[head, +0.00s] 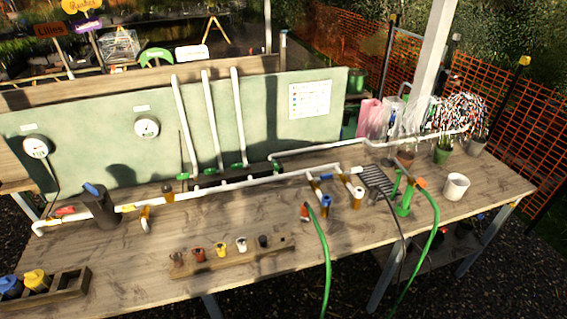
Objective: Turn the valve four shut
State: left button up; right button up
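A white pipe run (240,183) lies along the wooden bench. Several small coloured fittings that may be valves sit on it: a red one (65,210) and a yellow one (128,208) at the left, and a blue one (326,177) on a branch right of the middle. Green fittings (183,176) stand at the feet of the upright pipes (205,115). An orange piece (421,183) is by the green hose at the right. No number is readable, so I cannot tell which is valve four or how its handle stands. Neither gripper is in view.
The wooden bench (110,270) has free room at the front. A green panel (100,165) with gauges (147,127) rises behind.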

aim_at(275, 165)
jog(key=i+l+u, duration=0.15)
jog(key=u, duration=0.35)
jog(key=i+l+u, duration=0.25)
jog(key=u, duration=0.25)
jog(key=i+l+u, duration=0.15)
jog(key=l+u, duration=0.3)
jog(key=j, duration=0.1)
